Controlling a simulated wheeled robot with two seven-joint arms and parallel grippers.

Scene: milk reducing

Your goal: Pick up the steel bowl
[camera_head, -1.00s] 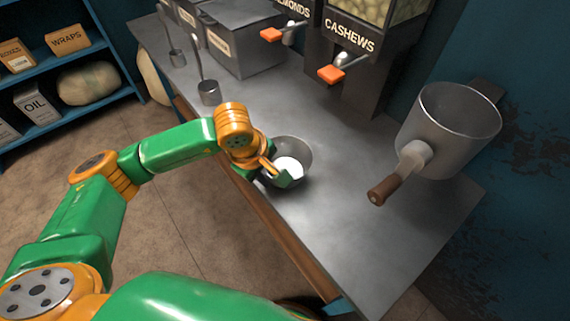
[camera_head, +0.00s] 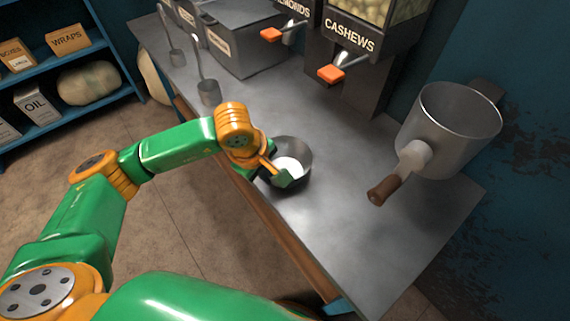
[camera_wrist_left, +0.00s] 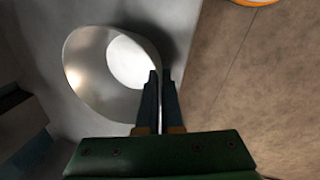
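The steel bowl (camera_head: 304,153) is round and grey with white contents, and stands near the front edge of the metal counter. In the left wrist view the bowl (camera_wrist_left: 88,65) is at upper centre-left, with its white contents at its right side. My left gripper (camera_head: 276,175) is at the bowl's near left rim. In the wrist view its two fingers (camera_wrist_left: 160,95) are close together, one on each side of the bowl's rim, pinching the wall. The fingertips partly hide the rim. My right gripper is not in view.
The counter (camera_head: 330,220) is clear to the right of the bowl. A steel pot with a wooden handle (camera_head: 455,125) is at the right. Dispensers (camera_head: 350,50) with orange levers stand behind. Ladles (camera_head: 208,92) are at the back left, and a blue shelf (camera_head: 70,60) stands far left.

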